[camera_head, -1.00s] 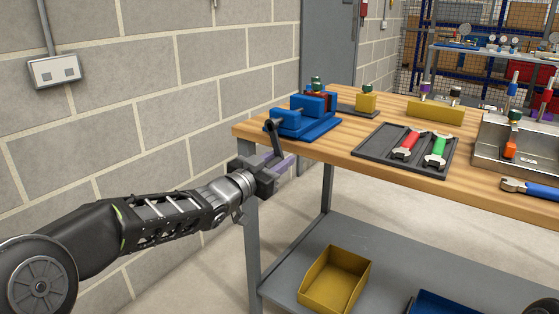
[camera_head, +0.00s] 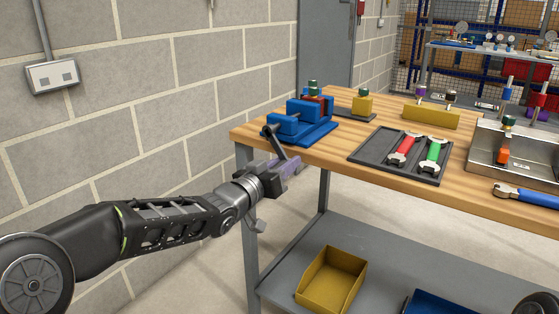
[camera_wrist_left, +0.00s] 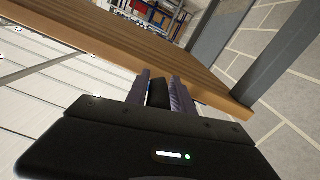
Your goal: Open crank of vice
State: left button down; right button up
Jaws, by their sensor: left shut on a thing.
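The blue vice (camera_head: 310,129) is at the left end of the wooden workbench. Its dark crank (camera_head: 276,139) slants down to the right from the vice's front, past the bench edge. My left gripper (camera_head: 289,170) is at the crank's lower end, in front of the bench edge. In the left wrist view the purple-grey fingers (camera_wrist_left: 160,92) are closed around the dark crank handle (camera_wrist_left: 158,94). The gripper hides the handle's end in the head view. My right gripper does not show.
The bench (camera_head: 330,150) carries a black tray (camera_head: 375,160) with red and green wrenches, a yellow block (camera_head: 432,116) and a metal tray (camera_head: 480,150). A yellow bin (camera_head: 332,280) stands on the lower shelf. A block wall is on the left.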

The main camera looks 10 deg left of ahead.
pick_arm(q)
jog(key=shift+s+d+r+n+p, duration=0.2)
jog(key=shift+d+r+n+p, duration=0.4)
jog(key=shift+r+n, duration=0.45)
jog(key=shift+s+d+r+n+p, duration=0.2)
jog(key=shift+d+r+n+p, duration=0.4)
jog(key=shift+r+n, duration=0.4)
jog(key=shift+s+d+r+n+p, duration=0.2)
jog(key=shift+d+r+n+p, duration=0.35)
jog(key=shift+r+n, duration=0.5)
jog(key=shift+a, duration=0.1)
jog(key=c, duration=1.3)
grip_release()
jog(key=shift+o, duration=0.3)
jog(key=shift+a+f, duration=0.1)
jog(key=shift+f, duration=0.2)
